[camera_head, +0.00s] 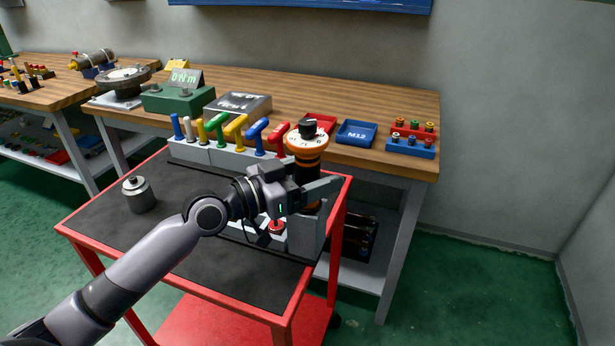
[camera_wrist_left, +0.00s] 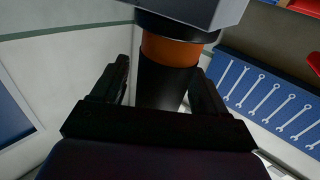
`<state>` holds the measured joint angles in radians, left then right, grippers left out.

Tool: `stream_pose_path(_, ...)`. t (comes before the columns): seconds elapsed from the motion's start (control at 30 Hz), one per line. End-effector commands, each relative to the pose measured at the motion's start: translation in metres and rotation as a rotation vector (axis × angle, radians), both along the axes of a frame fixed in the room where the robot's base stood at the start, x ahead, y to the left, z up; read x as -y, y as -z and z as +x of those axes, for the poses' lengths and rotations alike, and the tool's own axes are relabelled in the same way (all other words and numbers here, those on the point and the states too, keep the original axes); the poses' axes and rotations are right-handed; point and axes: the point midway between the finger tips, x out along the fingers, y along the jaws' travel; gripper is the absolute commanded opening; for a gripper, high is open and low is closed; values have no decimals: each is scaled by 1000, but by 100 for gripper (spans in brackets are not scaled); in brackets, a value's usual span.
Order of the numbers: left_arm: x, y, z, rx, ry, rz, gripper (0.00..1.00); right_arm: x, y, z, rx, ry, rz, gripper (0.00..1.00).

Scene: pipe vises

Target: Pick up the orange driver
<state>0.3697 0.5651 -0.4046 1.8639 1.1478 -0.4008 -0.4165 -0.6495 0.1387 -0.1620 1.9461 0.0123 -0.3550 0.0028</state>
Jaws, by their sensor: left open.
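The orange driver (camera_head: 307,143) stands upright at the right side of the red cart, with an orange and white dial on top and a black body below. My left gripper (camera_head: 312,192) is level with the black body and hides part of it. In the left wrist view the driver's orange band (camera_wrist_left: 172,52) and black body show between my two open fingers (camera_wrist_left: 165,95). I see a gap beside the body, so the fingers are not closed on it. My right gripper is in neither view.
A row of coloured-handled tools (camera_head: 225,130) stands in a grey rack behind the gripper. A metal cylinder (camera_head: 138,194) stands on the cart's black mat (camera_head: 95,220). A workbench (camera_head: 350,105) with a blue M12 tray (camera_head: 357,134) lies behind.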

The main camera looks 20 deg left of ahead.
Motion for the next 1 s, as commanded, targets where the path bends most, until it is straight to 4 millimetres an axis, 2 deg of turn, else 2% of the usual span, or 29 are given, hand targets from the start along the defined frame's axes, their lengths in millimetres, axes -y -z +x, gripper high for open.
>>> stream_pose_path(0.3,3,0,4,0,0,1,74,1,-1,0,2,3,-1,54)
stream_pose_path(0.53,3,0,3,-1,0,1,0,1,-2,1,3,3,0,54)
stream_pose_path(0.87,3,-7,4,9,-1,-2,0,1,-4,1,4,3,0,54)
stream_pose_path(1.0,3,-17,4,10,0,-3,0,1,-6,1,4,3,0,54)
